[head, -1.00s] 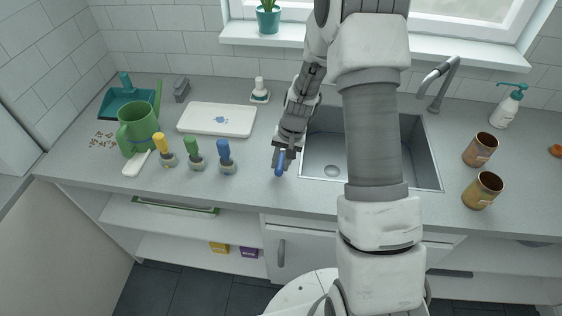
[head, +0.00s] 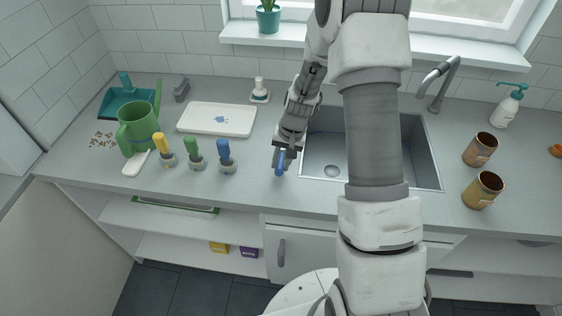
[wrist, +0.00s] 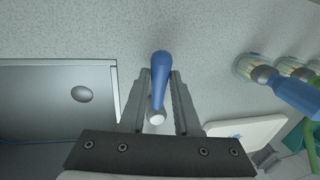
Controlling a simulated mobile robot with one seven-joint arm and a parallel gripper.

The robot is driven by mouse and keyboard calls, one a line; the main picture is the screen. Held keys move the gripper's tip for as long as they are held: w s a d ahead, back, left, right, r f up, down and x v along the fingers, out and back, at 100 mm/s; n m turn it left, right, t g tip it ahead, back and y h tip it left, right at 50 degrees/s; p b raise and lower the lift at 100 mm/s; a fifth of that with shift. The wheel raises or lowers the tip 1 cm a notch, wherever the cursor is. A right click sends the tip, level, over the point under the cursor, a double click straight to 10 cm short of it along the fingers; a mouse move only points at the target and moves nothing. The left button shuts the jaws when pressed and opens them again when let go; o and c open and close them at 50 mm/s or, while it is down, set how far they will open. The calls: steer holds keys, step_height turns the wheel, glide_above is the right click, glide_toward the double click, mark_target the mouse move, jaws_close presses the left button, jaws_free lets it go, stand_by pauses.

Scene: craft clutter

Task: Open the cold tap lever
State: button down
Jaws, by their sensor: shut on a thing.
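A blue lever-like handle (head: 280,164) with a pale round end shows at the counter left of the sink. In the wrist view the blue handle (wrist: 161,72) lies between the fingers, its pale end toward my palm. My gripper (wrist: 158,82) is shut on it; in the head view my gripper (head: 282,152) is at the sink's left front corner. I cannot tell how the handle is mounted, as the fingers hide part of it. The grey curved spout (head: 437,80) stands behind the sink (head: 425,150), apart from my gripper.
Upright brushes, yellow (head: 160,145), green (head: 192,149) and blue (head: 224,152), stand left of my gripper. A white tray (head: 240,128), a green watering can (head: 135,135) and a teal dustpan (head: 122,103) are farther left. Two brown jars (head: 480,150) stand right of the sink.

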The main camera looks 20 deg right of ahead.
steer(key=shift+d, duration=0.1)
steer(key=d+n+b, duration=0.1)
steer(key=n+b, duration=0.1)
steer(key=n, duration=0.1)
steer(key=shift+s+d+f+g+b, duration=0.1)
steer(key=shift+d+g+b, duration=0.2)
steer(key=shift+d+b, duration=0.1)
steer(key=shift+d+n+g+b, duration=0.15)
steer(key=shift+d+n+b, duration=0.25)
steer(key=shift+n, duration=0.6)
steer(key=shift+d+n+g+b, duration=0.15)
steer(key=shift+d+n, duration=0.4)
steer(key=shift+n, duration=0.45)
steer(key=c, duration=0.6)
jaws_free()
steer(key=shift+c, duration=0.2)
steer(key=shift+r, duration=0.2)
